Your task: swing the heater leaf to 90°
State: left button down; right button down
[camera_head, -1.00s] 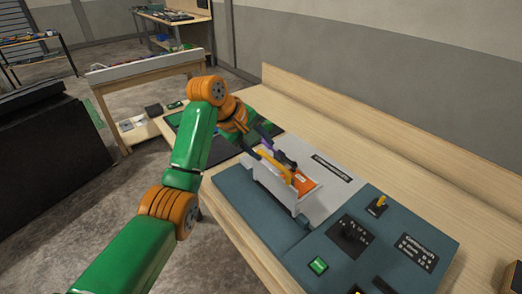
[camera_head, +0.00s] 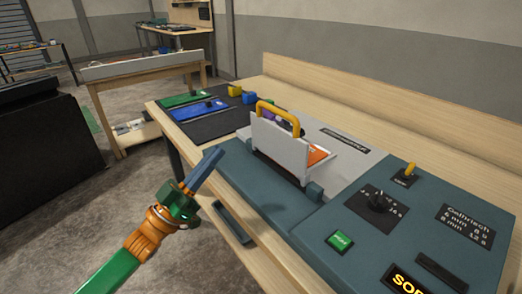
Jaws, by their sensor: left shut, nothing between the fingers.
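The heater leaf (camera_head: 280,152) is a pale grey plate on the teal console (camera_head: 345,225). It stands up from its hinge at the front edge, close to upright; its exact angle is hard to read. A yellow handle (camera_head: 279,113) sits at its top edge. An orange patch (camera_head: 317,155) shows on the grey panel behind it. My left gripper (camera_head: 214,155) is shut and empty, in front and to the left of the leaf, with a visible gap between them. My right gripper is not in view.
A dark mat (camera_head: 215,126) with blue and green trays and small blocks lies at the far left. A drawer handle (camera_head: 233,223) is on the bench front.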

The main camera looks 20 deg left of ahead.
aim_at(276, 135)
pick_arm(q)
jog(key=w+d+r+m+h+p, duration=0.1)
jog(key=w+d+r+p, duration=0.3)
jog(key=w+d, duration=0.3)
jog(key=shift+w+d+r+g+h, duration=0.35)
jog(key=shift+w+r, duration=0.2)
jog(key=shift+w, duration=0.3)
jog(key=shift+w+d+r+p, duration=0.15)
jog(key=shift+w+d+p, duration=0.15)
jog(key=shift+w+p, duration=0.1)
